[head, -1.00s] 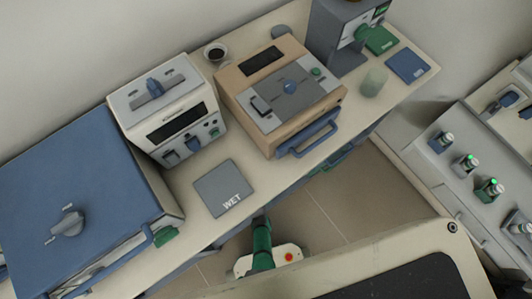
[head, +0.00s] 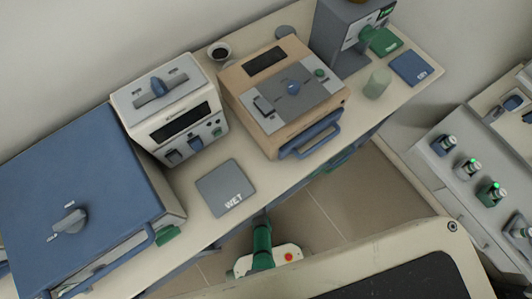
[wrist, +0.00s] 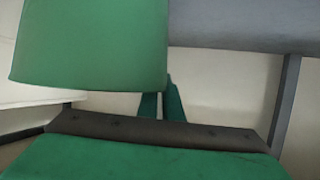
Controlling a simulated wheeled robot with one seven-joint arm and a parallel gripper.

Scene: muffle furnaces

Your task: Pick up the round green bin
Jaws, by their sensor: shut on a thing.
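The round green bin (wrist: 95,45) fills the upper left of the wrist view, very close to the camera, with its curved lower edge showing. My gripper (wrist: 161,103) has its two green fingers close together, reaching up beside and partly behind the bin's lower right edge. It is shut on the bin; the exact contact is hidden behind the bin. In the head view neither the bin nor my fingers can be made out.
A long bench (head: 285,185) carries a blue furnace (head: 75,195), a white furnace (head: 170,105), a tan furnace (head: 255,90), a grey WET mat (head: 225,188) and a pale green cup (head: 377,83). A grey cabinet (head: 445,165) stands right. Floor (head: 335,205) shows between them.

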